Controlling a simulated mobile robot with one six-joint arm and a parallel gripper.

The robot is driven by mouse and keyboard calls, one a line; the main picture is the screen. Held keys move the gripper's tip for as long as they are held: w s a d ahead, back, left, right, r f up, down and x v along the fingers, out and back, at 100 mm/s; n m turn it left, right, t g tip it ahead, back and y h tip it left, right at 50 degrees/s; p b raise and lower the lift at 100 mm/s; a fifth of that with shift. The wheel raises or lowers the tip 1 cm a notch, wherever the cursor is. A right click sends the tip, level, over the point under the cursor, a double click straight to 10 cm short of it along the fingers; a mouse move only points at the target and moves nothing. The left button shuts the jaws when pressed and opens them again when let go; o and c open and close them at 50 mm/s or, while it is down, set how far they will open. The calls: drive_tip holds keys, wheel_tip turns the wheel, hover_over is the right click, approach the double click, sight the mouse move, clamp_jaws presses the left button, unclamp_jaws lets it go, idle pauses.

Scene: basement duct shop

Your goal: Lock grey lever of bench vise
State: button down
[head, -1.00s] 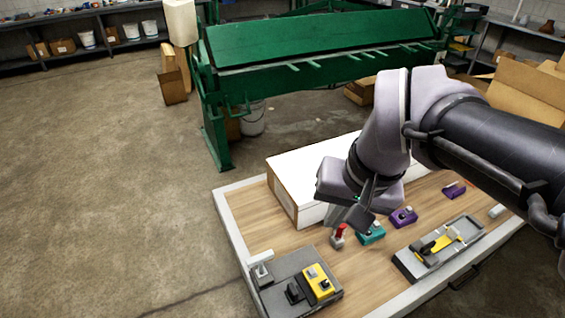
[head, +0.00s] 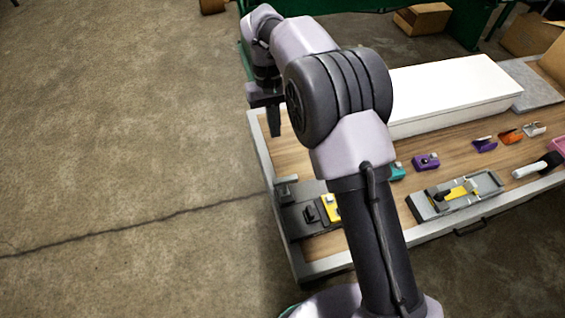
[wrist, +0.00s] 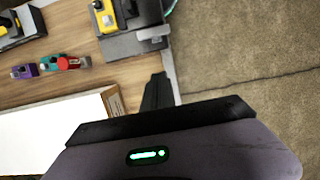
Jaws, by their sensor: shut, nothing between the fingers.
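A dark grey base plate (head: 303,222) sits at the table's left front corner, partly behind my arm. On it are a yellow block (head: 331,208) with a black part beside it and a light grey lever-like piece (head: 286,186) at the left end. The light grey piece also shows in the wrist view (wrist: 152,33), near the table edge; I cannot tell whether it is locked. My gripper (head: 275,132) is shut and empty, pointing down near the table's left edge, beyond the plate and apart from it. Its fingers show in the wrist view (wrist: 157,92).
A white box (head: 450,92) stands along the back of the table. A grey tray with a yellow clamp (head: 463,192), teal and purple blocks (head: 426,161) and small tools lie to the right. A red-topped part (wrist: 72,63) shows in the wrist view. Bare floor lies left.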

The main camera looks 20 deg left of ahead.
drive_tip(key=b, duration=0.5)
approach(285, 187)
drive_tip(key=w+a+f, duration=0.2)
drive_tip(key=w+f, duration=0.3)
drive_tip(key=s, duration=0.1)
drive_tip(key=s+d, duration=0.1)
drive_tip(key=s+b, duration=0.1)
drive_tip(key=s, duration=0.1)
drive_tip(key=shift+d+r, duration=0.15)
drive_tip(key=shift+d, duration=0.1)
drive_tip(key=shift+b, duration=0.35)
